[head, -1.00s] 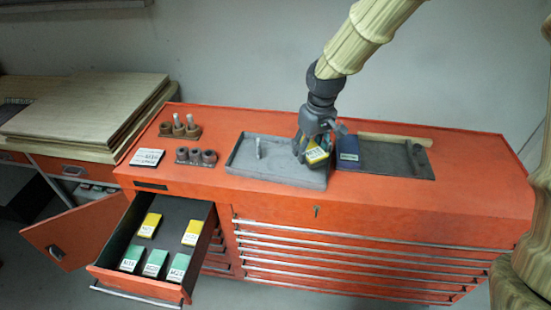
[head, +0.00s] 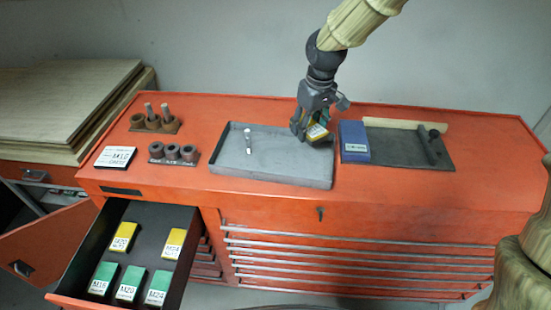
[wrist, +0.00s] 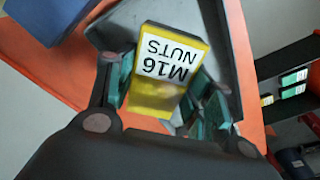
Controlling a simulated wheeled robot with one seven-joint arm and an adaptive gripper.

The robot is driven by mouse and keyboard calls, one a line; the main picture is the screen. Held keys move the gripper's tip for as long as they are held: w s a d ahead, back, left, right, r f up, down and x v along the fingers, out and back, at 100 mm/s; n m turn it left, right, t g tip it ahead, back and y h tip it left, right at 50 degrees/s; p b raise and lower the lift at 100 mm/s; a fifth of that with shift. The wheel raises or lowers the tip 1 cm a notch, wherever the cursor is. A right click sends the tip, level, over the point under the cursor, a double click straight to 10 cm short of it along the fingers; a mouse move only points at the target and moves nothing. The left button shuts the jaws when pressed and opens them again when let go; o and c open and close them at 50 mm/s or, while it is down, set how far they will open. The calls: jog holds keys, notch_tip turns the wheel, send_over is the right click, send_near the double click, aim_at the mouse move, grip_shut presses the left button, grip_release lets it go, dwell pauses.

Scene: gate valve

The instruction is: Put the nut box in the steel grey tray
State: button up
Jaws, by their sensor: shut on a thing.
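The nut box (wrist: 168,72) is yellow with a white label reading "M16 NUTS" in the wrist view. It also shows small in the head view (head: 317,132). My gripper (head: 312,130) is shut on it, with a finger on each side. The box is tilted, at the right end of the steel grey tray (head: 240,165). I cannot tell whether it touches the tray. The tray lies on the red cabinet top and holds a small upright metal pin (head: 248,141). The gripper hides part of the box and the tray's back right corner.
A blue box (head: 354,142) stands close right of the tray, by a dark mat (head: 405,152) with a hammer-like tool. Brown socket holders (head: 174,153) and a label card (head: 115,157) lie left. An open drawer (head: 135,235) below holds yellow and green boxes.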

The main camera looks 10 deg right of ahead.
aim_at(304, 160)
jog(key=shift+s+a+f, duration=0.15)
jog(key=shift+f, duration=0.3)
jog(key=f, duration=0.2)
jog(key=f+p, duration=0.1)
jog(key=shift+w+f, duration=0.2)
jog(key=shift+f, duration=0.15)
jog(key=shift+s+a+f+p, duration=0.1)
jog(key=shift+f+p, duration=0.3)
jog(key=shift+f, duration=0.35)
jog(key=shift+f+p, duration=0.55)
jog(key=shift+f, duration=1.35)
jog(key=shift+f, duration=0.1)
jog(key=o, duration=1.4)
jog(key=shift+s+d+r+b, duration=0.15)
jog(key=shift+r+b, duration=0.3)
jog(key=shift+r, duration=1.55)
jog(key=shift+s+d+r+b, duration=0.1)
jog(key=shift+s+r+b, duration=0.3)
jog(key=shift+r, duration=1.65)
jog(key=shift+s+d+r+b, duration=0.1)
jog(key=shift+r+b, duration=0.45)
jog(key=shift+r, duration=1.45)
